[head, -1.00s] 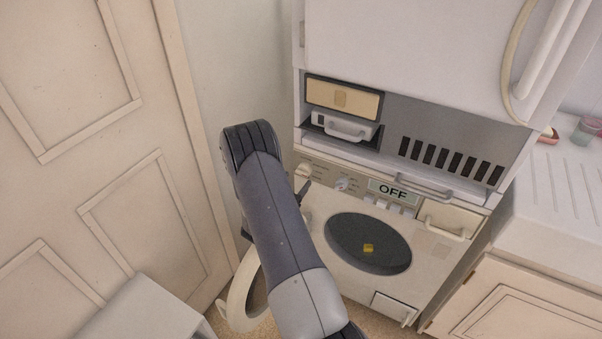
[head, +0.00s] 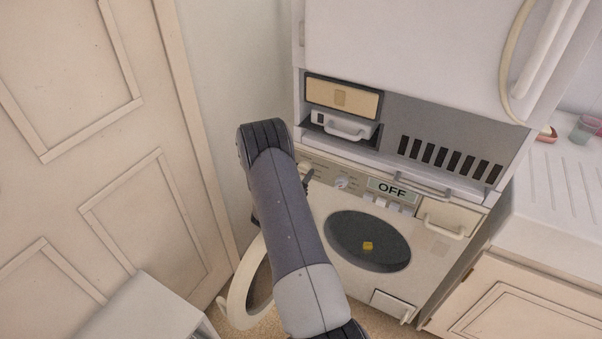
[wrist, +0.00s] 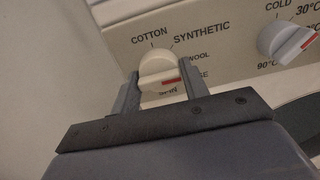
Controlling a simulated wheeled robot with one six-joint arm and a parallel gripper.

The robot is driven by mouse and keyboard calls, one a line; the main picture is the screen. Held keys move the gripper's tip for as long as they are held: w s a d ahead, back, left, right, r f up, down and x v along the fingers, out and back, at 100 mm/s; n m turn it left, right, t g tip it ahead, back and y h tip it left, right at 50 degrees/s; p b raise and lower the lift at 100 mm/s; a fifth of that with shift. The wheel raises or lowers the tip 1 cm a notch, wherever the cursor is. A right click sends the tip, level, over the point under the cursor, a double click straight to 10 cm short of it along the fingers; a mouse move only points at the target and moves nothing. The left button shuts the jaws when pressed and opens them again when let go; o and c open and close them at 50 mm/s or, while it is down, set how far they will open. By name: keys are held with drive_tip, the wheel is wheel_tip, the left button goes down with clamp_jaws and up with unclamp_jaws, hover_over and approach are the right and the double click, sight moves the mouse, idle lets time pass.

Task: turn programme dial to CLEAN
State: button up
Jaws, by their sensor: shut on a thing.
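The programme dial (wrist: 157,68) is a cream knob with a red mark, on the washing machine's panel. COTTON, SYNTHETIC and a partly covered SPIN also show; I see no CLEAN label. My gripper (wrist: 160,76) is shut on the dial, one grey finger on each side. The display (head: 392,190) reads OFF.
A temperature dial (wrist: 286,38) sits to the right on the panel; it also shows in the head view (head: 341,183). The machine's round door (head: 240,297) hangs open at left. A yellow thing (head: 368,245) shows in the drum opening. A wall stands close on the left.

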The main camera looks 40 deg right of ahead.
drive_tip(key=c, duration=0.4)
drive_tip(key=shift+o, duration=0.2)
drive_tip(key=shift+f+b, duration=0.2)
drive_tip(key=shift+b, duration=0.35)
